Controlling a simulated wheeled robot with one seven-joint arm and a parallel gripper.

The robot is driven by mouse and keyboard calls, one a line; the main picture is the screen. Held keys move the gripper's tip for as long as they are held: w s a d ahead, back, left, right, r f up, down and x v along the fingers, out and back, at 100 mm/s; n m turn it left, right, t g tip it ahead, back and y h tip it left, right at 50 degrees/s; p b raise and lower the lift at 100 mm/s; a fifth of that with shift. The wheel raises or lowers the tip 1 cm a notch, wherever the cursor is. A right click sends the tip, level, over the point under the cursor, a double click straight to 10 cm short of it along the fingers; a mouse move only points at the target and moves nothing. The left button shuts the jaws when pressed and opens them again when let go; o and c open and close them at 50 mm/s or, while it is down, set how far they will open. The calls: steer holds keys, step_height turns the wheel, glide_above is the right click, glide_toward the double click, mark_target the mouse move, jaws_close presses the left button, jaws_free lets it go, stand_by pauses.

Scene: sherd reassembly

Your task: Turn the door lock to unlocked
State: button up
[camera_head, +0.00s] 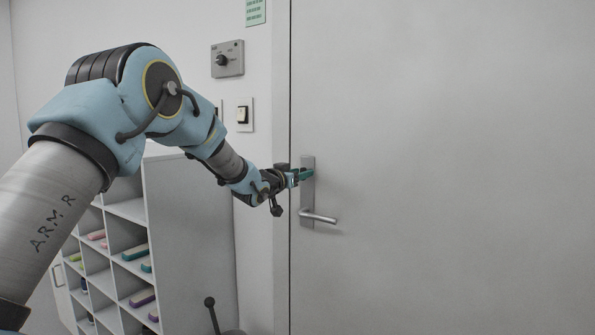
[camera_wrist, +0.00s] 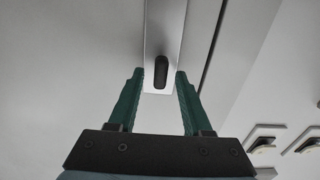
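The grey door (camera_head: 450,150) fills the right of the head view and stands shut. Its metal lock plate (camera_head: 308,195) carries a lever handle (camera_head: 319,216) near the bottom, pointing right. In the wrist view, the dark oblong lock knob (camera_wrist: 161,72) lies on the plate (camera_wrist: 165,25), its long side running along the plate. My gripper (camera_head: 303,175) is at the upper part of the plate, and there it hides the knob from the head view. In the wrist view my gripper (camera_wrist: 159,76) is open, with its green fingertips on either side of the knob and a gap visible on both sides.
A light switch (camera_head: 243,114) and a grey box with a dial (camera_head: 227,59) are on the wall left of the door. A white cubbyhole shelf (camera_head: 190,230) with several coloured items stands below my arm. A dark ball-topped rod (camera_head: 211,308) rises near the shelf's foot.

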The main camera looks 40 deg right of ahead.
jaws_close()
steer(key=shift+f+m+b, duration=0.1)
steer(key=shift+m+b, duration=0.3)
steer(key=shift+b, duration=0.2)
steer(key=shift+s+m+b, duration=0.15)
steer(key=shift+m+b, duration=8.15)
steer(key=shift+m, duration=0.3)
steer(key=shift+s+a, duration=0.15)
